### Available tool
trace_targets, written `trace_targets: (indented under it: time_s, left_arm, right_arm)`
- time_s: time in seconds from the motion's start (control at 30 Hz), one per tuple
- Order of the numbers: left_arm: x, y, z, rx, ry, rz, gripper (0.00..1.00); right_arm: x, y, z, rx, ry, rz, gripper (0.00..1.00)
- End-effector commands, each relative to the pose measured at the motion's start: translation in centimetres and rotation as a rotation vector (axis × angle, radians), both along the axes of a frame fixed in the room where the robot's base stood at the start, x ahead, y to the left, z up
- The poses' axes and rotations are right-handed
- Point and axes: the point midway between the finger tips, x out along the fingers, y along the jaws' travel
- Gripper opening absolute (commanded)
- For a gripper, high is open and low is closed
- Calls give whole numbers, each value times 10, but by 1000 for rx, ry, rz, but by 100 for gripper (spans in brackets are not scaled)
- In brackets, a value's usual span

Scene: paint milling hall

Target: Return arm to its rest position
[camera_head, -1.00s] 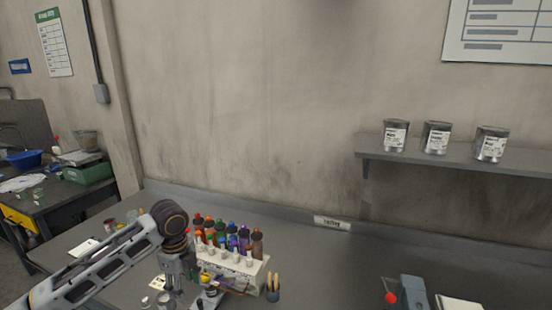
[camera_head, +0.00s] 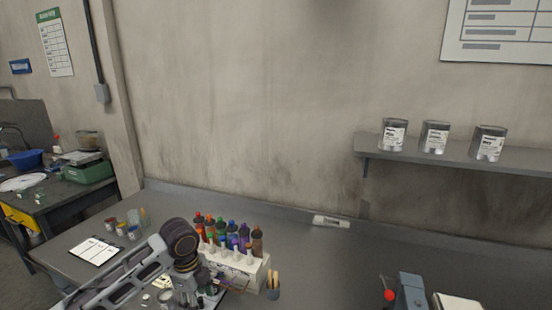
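My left arm comes in from the lower left over the grey workbench (camera_head: 310,265). Its dark round wrist joint stands in front of the left end of a rack (camera_head: 250,268) of paint bottles. My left gripper (camera_head: 190,300) points down at the bottom edge of the picture. Its fingers are small and partly cut off among small items on the bench, so I cannot tell whether it is open or shut. My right arm and gripper are not in view.
Several coloured bottles (camera_head: 232,234) fill the rack, with a brush cup (camera_head: 273,288) at its right. A clipboard (camera_head: 95,251) and small paint jars (camera_head: 122,229) lie at left. A blue-grey device (camera_head: 411,291) with a red knob (camera_head: 390,295) stands at right. The bench middle is clear.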

Motion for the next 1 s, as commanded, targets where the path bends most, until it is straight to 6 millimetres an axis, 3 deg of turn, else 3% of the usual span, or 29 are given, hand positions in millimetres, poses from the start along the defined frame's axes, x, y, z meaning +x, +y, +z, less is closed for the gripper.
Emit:
trace_targets:
  time_s: [0.5, 1.0]
  left_arm:
    - [-39, -57, -44, -117, -50, 229, 48]
    - [-77, -84, -69, -236, -78, 543, 48]
  right_arm:
    - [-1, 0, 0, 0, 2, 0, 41]
    - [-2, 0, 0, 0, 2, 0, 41]
